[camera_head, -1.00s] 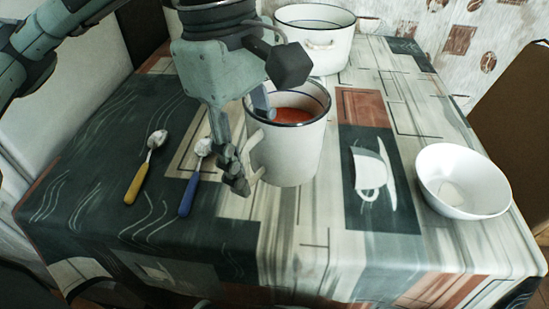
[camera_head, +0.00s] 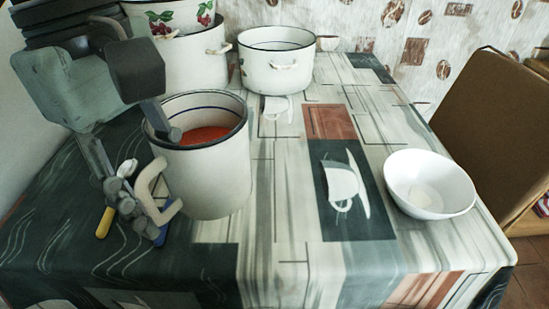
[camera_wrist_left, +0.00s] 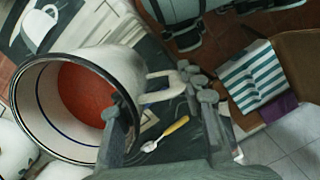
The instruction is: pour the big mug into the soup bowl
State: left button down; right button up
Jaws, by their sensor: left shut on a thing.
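The big mug (camera_head: 215,175) is white with a dark rim and holds red-orange liquid. It is roughly upright and seems to be just above the table at left of centre. My left gripper (camera_head: 148,165) is shut on it at the handle side; one finger shows inside the rim, the other outside by the handle. The mug (camera_wrist_left: 132,65) also fills the left of the left wrist view, with the gripper (camera_wrist_left: 160,108) at its handle. The soup bowl (camera_head: 428,185), white and empty-looking, stands at the right, well apart from the mug.
A yellow-handled spoon (camera_head: 105,222) and a blue-handled spoon (camera_head: 162,236) lie at left, partly hidden by the gripper. The patterned tablecloth (camera_head: 290,200) is clear between mug and bowl.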

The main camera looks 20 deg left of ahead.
aim_at(424, 184)
jog(key=k, duration=0.95)
